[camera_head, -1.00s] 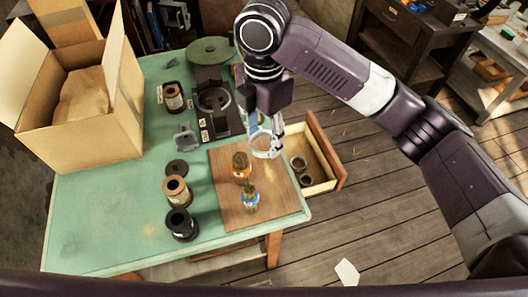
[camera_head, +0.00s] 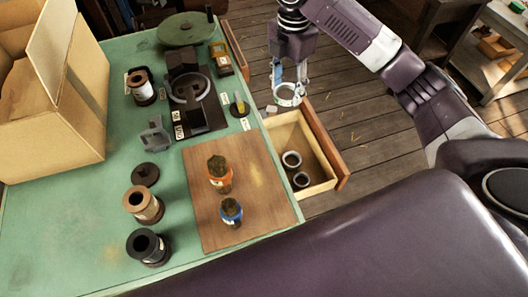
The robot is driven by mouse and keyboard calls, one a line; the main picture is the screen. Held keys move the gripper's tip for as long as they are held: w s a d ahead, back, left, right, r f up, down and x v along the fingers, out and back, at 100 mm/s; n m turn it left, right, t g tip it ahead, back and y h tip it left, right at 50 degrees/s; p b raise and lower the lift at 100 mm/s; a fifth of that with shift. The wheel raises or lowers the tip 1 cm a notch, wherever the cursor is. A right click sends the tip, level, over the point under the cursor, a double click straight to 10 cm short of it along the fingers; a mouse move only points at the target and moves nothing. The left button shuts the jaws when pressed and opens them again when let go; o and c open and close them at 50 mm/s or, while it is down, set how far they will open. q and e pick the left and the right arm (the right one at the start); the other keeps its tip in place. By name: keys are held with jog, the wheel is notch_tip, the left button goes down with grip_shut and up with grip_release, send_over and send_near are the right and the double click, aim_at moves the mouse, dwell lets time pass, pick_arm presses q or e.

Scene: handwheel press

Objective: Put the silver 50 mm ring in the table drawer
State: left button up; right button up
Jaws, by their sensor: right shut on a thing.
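My right gripper (camera_head: 289,84) points down and is shut on the silver ring (camera_head: 288,101), which hangs beneath its fingers. In the picture the ring sits just above the far end of the drawer, right of the table edge; its exact height cannot be told. The table drawer (camera_head: 326,138) is pulled out at the table's right side and open at the top. My left gripper is not in view.
The green table (camera_head: 62,215) bears a wooden board (camera_head: 262,205) with two brushes, several spools, a black press base (camera_head: 205,117) and a green handwheel (camera_head: 184,29). A cardboard box (camera_head: 75,125) stands at left. The wooden floor right of the drawer is clear.

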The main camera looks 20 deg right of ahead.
aim_at(283, 140)
jog(key=f+p, duration=0.1)
jog(key=f, duration=1.9)
jog(key=shift+d, duration=0.2)
jog(key=shift+f, duration=0.15)
jog(key=o, duration=0.8)
jog(key=shift+o, duration=0.2)
notch_tip(283, 140, up, 12)
